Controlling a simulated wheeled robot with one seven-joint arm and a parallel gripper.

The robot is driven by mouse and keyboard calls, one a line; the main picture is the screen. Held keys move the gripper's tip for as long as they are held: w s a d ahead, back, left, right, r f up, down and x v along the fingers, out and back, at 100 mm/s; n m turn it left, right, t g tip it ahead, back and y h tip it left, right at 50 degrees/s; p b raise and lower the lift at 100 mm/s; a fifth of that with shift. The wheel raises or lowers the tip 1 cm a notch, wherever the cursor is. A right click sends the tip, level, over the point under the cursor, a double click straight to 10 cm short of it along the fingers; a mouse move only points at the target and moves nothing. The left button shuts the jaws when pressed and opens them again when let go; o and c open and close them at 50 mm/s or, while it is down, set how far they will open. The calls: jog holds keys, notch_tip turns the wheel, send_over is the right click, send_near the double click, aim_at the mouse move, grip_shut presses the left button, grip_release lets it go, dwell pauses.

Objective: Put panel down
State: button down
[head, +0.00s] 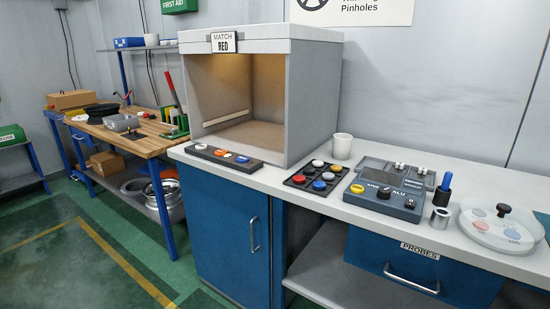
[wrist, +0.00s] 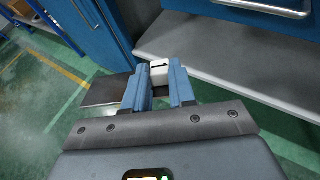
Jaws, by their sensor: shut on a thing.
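In the wrist view my gripper (wrist: 160,78) has its two blue fingers closed around a small white block with a black mark (wrist: 158,70). A flat dark brown panel (wrist: 106,91) shows just left of the fingers, and dark material also shows between them. It looks like one held piece, but the fingers hide the join. The panel is in the air in front of the blue cabinets, over the green floor. My gripper and this panel are not in the head view. There, a grey booth labelled "MATCH RED" (head: 312,90) stands open and empty on the counter.
The counter (head: 345,195) holds a strip of coloured discs (head: 222,156), a dark tray of discs (head: 313,178), a blue-grey device (head: 385,197), a white cup (head: 342,146) and a round clear dish (head: 502,226). A lower grey shelf (wrist: 240,75) is open. A wooden bench (head: 118,138) stands left.

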jog(key=s+f, duration=0.3)
jog(key=s, duration=0.6)
jog(key=shift+s+f, duration=0.25)
jog(key=shift+f, duration=0.05)
dwell(0.3)
